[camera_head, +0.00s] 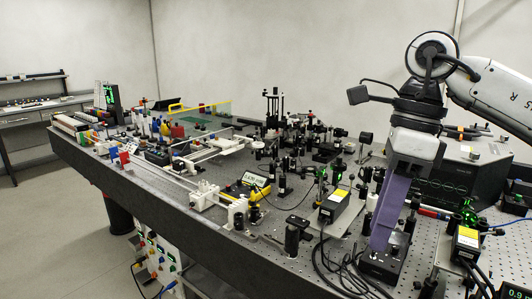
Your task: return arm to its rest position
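My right arm comes in from the right. Its grey-white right gripper (399,176) points down over the right part of the optical bench (215,222). A long flat purple piece (389,214) extends below the gripper, down to a black box (383,262) on the bench. I cannot tell whether the fingers close on this piece or whether they are hidden behind it. Whether the lower end touches the box is also unclear. My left arm and gripper are not in view.
Optical mounts and posts crowd the bench around the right gripper. A yellow-labelled black box (334,205) stands left of it, and another (466,243) to the right. A large dark instrument (462,178) stands behind. Loose black cables (340,268) lie near the front edge. Open floor is at the left.

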